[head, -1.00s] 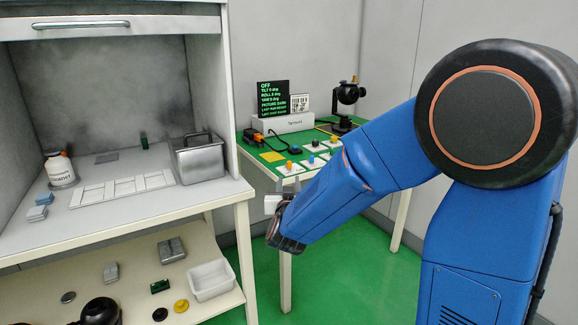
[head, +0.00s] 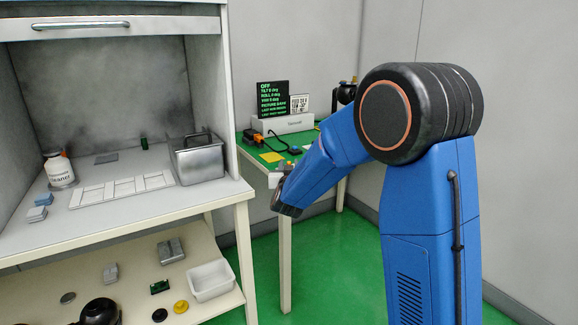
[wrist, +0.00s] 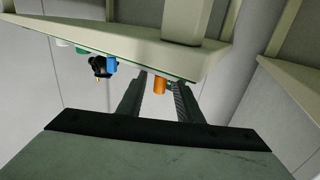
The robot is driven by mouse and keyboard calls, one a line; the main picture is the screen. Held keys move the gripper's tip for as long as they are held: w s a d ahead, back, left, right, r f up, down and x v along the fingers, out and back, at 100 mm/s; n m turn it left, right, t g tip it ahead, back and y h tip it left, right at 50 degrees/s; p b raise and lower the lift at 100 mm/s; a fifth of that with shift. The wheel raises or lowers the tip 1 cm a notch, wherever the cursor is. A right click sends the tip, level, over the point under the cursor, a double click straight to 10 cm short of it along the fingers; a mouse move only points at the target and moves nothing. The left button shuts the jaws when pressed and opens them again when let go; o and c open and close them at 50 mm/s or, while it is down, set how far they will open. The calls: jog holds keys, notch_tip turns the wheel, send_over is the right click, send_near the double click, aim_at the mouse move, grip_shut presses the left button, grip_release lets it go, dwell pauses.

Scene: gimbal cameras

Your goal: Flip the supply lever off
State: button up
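The green-topped table (head: 248,153) stands at centre in the head view. A black screen (head: 273,98) on it reads OFF on its top line. A black-and-orange device (head: 252,136) sits on the table's left side; I cannot tell whether it carries the supply lever. My gripper (head: 283,168) is at the table's front edge, partly hidden by my arm. In the wrist view my gripper (wrist: 160,78) has its two fingers apart. An orange cylinder (wrist: 160,86) appears between or beyond them; contact cannot be told. A blue block (wrist: 112,65) is to its left.
A workbench on the left holds a metal box (head: 198,160), a white tray (head: 125,188) and a cleaner bottle (head: 59,171). A white bin (head: 211,279) sits on its lower shelf. Green floor (head: 312,265) is clear between bench and table.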

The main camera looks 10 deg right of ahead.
jog(key=shift+w, duration=0.1)
grip_shut()
jog(key=shift+h, duration=0.3)
jog(key=shift+a+m+h, duration=0.2)
jog(key=shift+m+h, duration=0.1)
jog(key=shift+m, duration=0.1)
jog(key=shift+a+m+g+h, duration=0.1)
jog(key=shift+m+g+h, duration=0.55)
jog(key=shift+h, duration=0.45)
grip_release()
